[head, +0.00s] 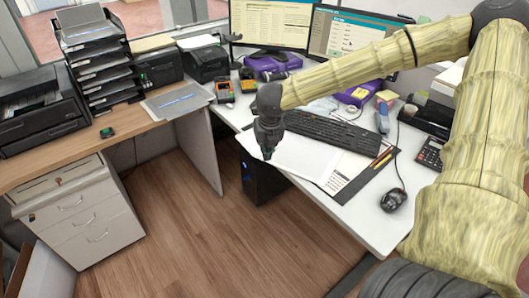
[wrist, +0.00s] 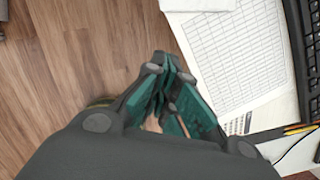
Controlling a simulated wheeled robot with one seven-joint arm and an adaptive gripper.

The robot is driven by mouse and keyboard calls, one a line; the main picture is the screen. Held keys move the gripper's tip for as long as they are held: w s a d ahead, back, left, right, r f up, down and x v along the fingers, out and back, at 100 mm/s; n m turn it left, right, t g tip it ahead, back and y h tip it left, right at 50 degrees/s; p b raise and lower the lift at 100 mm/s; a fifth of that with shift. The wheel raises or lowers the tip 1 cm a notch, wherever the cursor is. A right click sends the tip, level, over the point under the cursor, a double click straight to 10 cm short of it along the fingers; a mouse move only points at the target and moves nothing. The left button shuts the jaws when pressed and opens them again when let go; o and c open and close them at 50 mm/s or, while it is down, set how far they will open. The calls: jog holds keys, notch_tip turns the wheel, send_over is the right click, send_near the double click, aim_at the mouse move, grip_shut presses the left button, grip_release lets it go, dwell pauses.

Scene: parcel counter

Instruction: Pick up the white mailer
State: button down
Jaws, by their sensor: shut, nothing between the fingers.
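A flat white rectangle (head: 308,157), which may be the white mailer, lies on the white desk in front of the keyboard. In the wrist view a white sheet with faint grid lines (wrist: 240,60) lies to the right of my fingers; I cannot tell for sure that it is a mailer. My gripper (head: 267,153) points down at the desk's front edge, at the left end of the white rectangle. In the wrist view its fingertips (wrist: 168,65) are together, with nothing between them. The gripper looks apart from the sheet; its height above it is unclear.
The keyboard (head: 333,131), a dark mat with pencils (head: 375,168) and a mouse (head: 394,200) lie to the right. A grey flat packet with blue print (head: 178,103) lies on the wooden counter. Wood floor (head: 190,230) is open in front.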

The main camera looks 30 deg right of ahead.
aim_at(260, 158)
jog(key=w+f, duration=0.1)
jog(key=f, duration=0.2)
jog(key=w+d+f, duration=0.1)
jog(key=w+f, duration=0.3)
jog(key=f, duration=0.1)
jog(key=shift+d+f, duration=0.35)
jog(key=shift+w+d, duration=0.15)
jog(key=shift+w, duration=0.25)
jog(key=shift+p, duration=0.3)
jog(key=shift+w+d+r+p, duration=0.1)
jog(key=shift+w+d+p, duration=0.1)
jog(key=shift+w, duration=0.15)
jog(key=shift+w+d+p, duration=0.1)
jog(key=shift+w+p, duration=0.1)
jog(key=shift+w, duration=0.4)
